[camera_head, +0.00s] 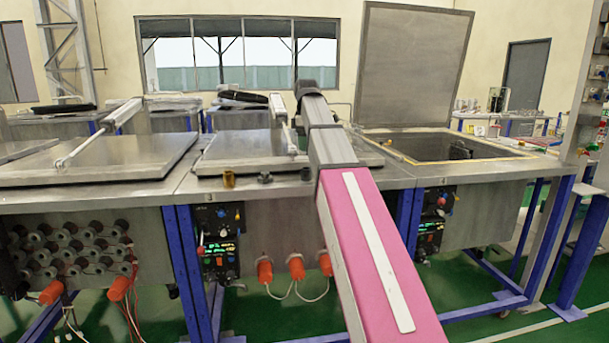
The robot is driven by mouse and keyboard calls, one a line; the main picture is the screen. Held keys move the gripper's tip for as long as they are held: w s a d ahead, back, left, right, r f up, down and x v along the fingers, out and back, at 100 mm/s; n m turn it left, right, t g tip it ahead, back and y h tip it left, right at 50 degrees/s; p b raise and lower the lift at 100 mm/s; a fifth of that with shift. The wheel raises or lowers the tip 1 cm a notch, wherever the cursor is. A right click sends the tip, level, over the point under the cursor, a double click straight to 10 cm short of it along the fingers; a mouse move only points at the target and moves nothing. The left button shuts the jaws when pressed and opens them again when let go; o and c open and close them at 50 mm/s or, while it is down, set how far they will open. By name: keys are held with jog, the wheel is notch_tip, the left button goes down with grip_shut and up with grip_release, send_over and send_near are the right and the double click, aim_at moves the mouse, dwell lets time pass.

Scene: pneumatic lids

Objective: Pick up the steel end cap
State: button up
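Several small fittings sit in a row along the front edge of the middle bench: a brass-coloured one (229,179), a low dark one (265,177) and another small dark one (306,173) close beside my arm. They are too small to tell for sure which, if any, is the steel end cap. My pink and grey arm reaches from the bottom right up over the middle bench and hides part of it. My gripper does not show; the arm's visible far end is a dark joint above the bench.
The left lid (100,158) and middle lid (250,152) lie shut, with pneumatic cylinders on them. The right lid (412,65) stands upright over an open tank (455,148). Control panels (218,240), orange connectors (265,271) and blue legs stand below. Green floor shows beneath.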

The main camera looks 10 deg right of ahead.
aim_at(306, 174)
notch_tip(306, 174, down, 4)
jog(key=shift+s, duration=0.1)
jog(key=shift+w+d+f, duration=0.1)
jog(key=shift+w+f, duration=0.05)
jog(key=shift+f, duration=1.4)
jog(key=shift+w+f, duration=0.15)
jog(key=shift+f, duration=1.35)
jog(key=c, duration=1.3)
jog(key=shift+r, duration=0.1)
